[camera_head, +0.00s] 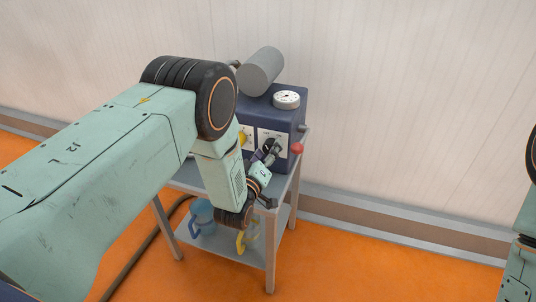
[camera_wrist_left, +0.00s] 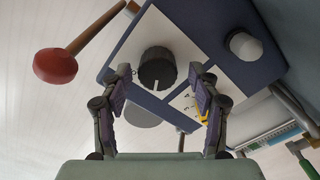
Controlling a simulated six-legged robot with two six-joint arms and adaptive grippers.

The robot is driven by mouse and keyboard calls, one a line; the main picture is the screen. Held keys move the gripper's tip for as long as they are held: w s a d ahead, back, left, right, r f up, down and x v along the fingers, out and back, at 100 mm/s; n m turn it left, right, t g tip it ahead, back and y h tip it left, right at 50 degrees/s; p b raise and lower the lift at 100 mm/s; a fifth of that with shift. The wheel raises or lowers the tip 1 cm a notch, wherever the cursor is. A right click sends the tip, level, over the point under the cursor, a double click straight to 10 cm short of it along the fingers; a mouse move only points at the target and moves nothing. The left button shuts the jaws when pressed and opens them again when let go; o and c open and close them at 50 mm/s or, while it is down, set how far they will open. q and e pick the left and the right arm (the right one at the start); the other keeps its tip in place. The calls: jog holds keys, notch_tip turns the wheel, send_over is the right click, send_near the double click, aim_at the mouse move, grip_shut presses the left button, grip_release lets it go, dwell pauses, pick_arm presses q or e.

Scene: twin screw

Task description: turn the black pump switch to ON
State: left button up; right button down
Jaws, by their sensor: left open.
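The black pump switch (camera_wrist_left: 157,68) is a round ridged knob on a white plate on the dark blue pump box (camera_head: 292,103). In the left wrist view it lies ahead of and between the two fingers of my left gripper (camera_wrist_left: 161,76), which is open and empty. A gap shows on both sides of the knob. In the head view my left gripper (camera_head: 270,152) is close in front of the white plate (camera_head: 265,140) and covers much of the switch. I cannot read the switch's setting. My right gripper is out of view.
A red ball-ended lever (camera_head: 296,148) sticks out beside the switch. A yellow handle (camera_wrist_left: 202,112) is on the neighbouring plate. The grey cart (camera_head: 283,205) holds a blue pitcher (camera_head: 201,215) below.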

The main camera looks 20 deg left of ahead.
pick_arm(q)
jog(key=shift+w+d+r, duration=0.1)
jog(key=shift+w+d, duration=0.05)
jog(key=shift+w, duration=0.05)
jog(key=c, duration=1.2)
jog(key=shift+m, duration=0.3)
jog(key=m+p, duration=0.1)
jog(key=m, duration=0.4)
jog(key=shift+m, duration=0.3)
jog(key=m, duration=0.5)
jog(key=shift+d+m+p, duration=0.1)
jog(key=shift+m+p, duration=0.2)
jog(key=shift+p, duration=0.05)
